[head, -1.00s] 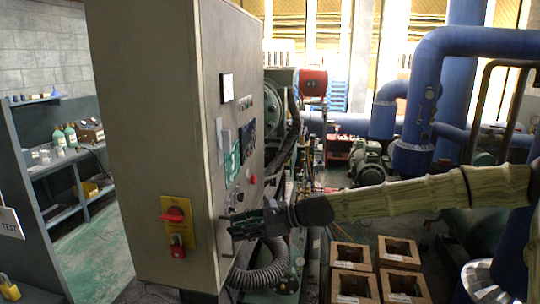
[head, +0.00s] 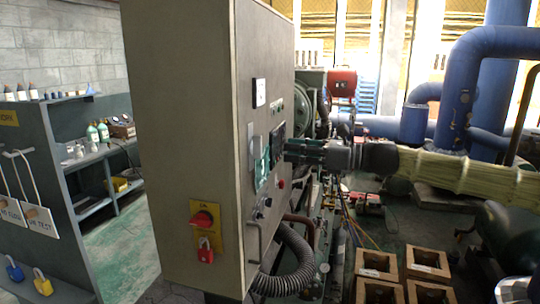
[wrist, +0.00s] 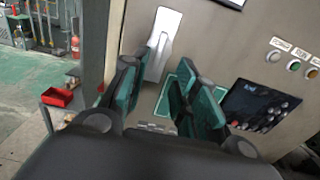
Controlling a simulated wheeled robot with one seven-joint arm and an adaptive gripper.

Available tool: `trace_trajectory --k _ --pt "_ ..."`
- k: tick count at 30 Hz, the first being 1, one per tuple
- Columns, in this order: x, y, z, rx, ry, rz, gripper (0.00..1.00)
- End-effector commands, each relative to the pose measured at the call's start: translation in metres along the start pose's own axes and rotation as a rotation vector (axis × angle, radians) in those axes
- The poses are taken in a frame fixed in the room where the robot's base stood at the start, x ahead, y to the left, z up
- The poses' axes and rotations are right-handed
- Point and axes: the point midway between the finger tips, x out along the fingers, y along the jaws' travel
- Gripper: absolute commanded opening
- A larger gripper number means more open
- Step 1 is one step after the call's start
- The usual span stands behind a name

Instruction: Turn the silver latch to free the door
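The grey cabinet (head: 190,150) stands at centre left, its door face turned to the right. The silver latch (wrist: 162,42) is a pale metal plate with a lever on the door, ahead of my fingers in the wrist view. It shows narrowly in the head view (head: 251,152), beside a green-framed patch (head: 263,165). My gripper (wrist: 164,68) is open, with a gap between its dark green fingers. The fingertips overlap the lower latch in the picture; I cannot tell whether they touch it. In the head view my gripper (head: 290,150) reaches the door from the right.
A red rotary switch (head: 203,218) and a red padlock (head: 205,252) are on the cabinet's near side. A dark control panel (wrist: 258,106) is right of the latch. A bar handle (head: 252,243) and ribbed hose (head: 290,265) are below. Wooden crates (head: 428,264) stand on the floor at right.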

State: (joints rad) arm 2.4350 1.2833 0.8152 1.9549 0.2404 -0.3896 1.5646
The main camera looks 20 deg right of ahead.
Motion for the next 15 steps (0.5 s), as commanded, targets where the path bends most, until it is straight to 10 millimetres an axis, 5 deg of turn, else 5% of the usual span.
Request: trace_trajectory --k 15 --pt "0.051 0.001 -0.005 -0.001 0.003 0.005 0.29"
